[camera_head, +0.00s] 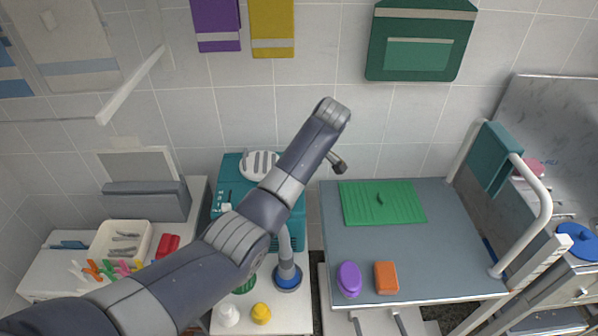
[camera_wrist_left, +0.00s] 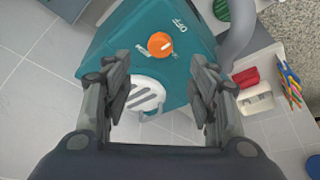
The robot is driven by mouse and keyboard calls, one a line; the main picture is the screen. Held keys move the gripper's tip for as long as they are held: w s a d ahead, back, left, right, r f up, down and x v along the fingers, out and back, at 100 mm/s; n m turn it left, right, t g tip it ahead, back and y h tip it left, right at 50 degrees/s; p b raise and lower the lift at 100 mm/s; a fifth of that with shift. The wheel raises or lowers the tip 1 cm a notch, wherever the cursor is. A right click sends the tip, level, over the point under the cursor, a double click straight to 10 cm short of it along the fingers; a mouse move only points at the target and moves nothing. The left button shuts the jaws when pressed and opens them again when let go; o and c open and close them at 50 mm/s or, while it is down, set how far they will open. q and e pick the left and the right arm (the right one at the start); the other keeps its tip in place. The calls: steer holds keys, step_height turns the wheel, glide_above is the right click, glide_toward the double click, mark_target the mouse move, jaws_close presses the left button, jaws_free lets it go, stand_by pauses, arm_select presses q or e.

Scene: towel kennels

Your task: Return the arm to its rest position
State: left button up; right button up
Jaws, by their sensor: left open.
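My left arm reaches in from the left in the head view, its wrist raised before the tiled wall. Only a dark bit of my left gripper (camera_head: 338,163) shows beyond the wrist; the arm hides the rest. In the left wrist view my left gripper (camera_wrist_left: 160,80) is open, its two fingers apart with nothing between them held. Past the fingers is a teal box (camera_wrist_left: 120,45) with an orange knob (camera_wrist_left: 160,44), an "OFF" mark and a white slatted round part (camera_wrist_left: 146,95). My right gripper is not in view.
The teal box (camera_head: 231,172) stands partly behind my arm. A grey table (camera_head: 440,240) at right bears a green ribbed mat (camera_head: 405,203), a purple oval item (camera_head: 349,279) and an orange block (camera_head: 386,277). A white rail (camera_head: 545,200) stands right. A cream bin (camera_head: 143,236) sits left.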

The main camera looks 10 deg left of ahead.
arm_select(q)
steer(key=shift+s+d+r, duration=0.1)
steer(key=shift+d+r, duration=0.1)
steer(key=shift+r, duration=0.4)
steer(key=shift+f, duration=0.1)
